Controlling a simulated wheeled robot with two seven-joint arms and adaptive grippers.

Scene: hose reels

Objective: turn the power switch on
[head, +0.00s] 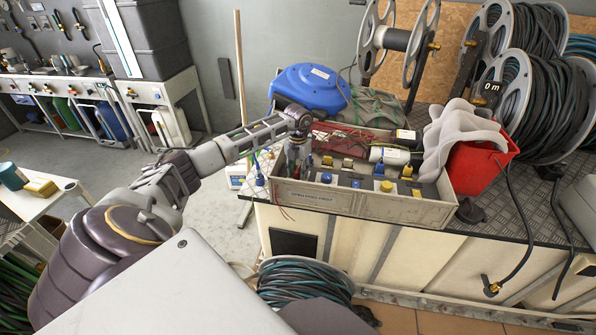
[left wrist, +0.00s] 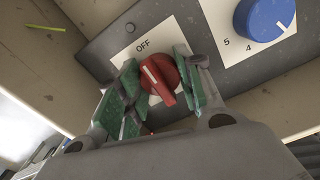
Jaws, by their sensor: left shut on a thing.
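The power switch is a red rotary knob (left wrist: 159,80) on a white plate marked OFF, set in a dark panel. Its white pointer line leans up-left towards the word OFF. My left gripper (left wrist: 157,72) has its green pads on both sides of the knob and is shut on it. In the head view my left gripper (head: 297,158) points down at the left end of the control box (head: 370,206). My right gripper is not in view.
A blue dial (left wrist: 265,18) with numbers sits right of the switch. The box holds loose wires and parts. A blue reel (head: 308,88), a red bin (head: 482,165) with grey cloth, and large hose reels (head: 535,105) crowd the bench behind and to the right.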

